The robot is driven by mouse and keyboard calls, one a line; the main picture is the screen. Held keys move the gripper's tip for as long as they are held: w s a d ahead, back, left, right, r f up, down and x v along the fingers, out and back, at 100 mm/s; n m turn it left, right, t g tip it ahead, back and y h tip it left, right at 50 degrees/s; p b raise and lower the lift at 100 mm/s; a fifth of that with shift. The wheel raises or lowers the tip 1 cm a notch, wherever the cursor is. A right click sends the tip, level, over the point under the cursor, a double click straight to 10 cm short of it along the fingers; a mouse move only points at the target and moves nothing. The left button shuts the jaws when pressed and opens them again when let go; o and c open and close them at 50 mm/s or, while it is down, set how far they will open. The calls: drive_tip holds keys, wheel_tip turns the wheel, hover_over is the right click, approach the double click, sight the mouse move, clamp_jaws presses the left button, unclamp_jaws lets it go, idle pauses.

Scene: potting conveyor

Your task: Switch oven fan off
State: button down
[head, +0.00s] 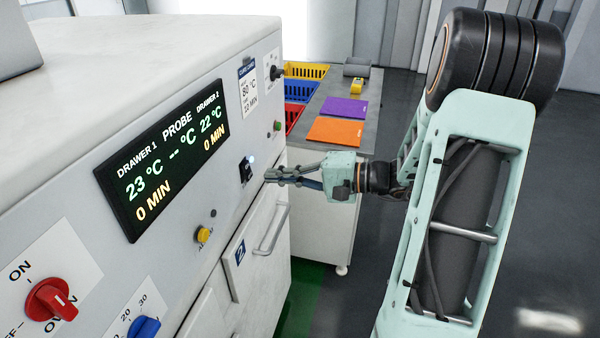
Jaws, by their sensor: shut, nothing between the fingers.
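My gripper (270,176) is shut and empty, pointing left at the white oven front. Its fingertips are just right of a small black switch (246,170) on the panel; I cannot tell whether they touch it. A small pale light (251,158) glows at the switch's upper edge. No label that names the fan is readable, and the switch position is too small to tell. The white oven (200,250) carries a black display (165,160) reading 23 °C and 22 °C for two drawers, and 0 MIN for both.
A red knob (50,300) and a blue knob (145,328) sit at the lower left. A yellow button (203,235), a green button (277,126) and a black knob (276,72) are also on the front. Drawer 2's handle (271,230) projects below my gripper. A grey side table (368,105) stands behind.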

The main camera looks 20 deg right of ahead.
sight(250, 176)
drive_tip(key=shift+x, duration=1.8)
drive_tip(key=shift+f, duration=0.15)
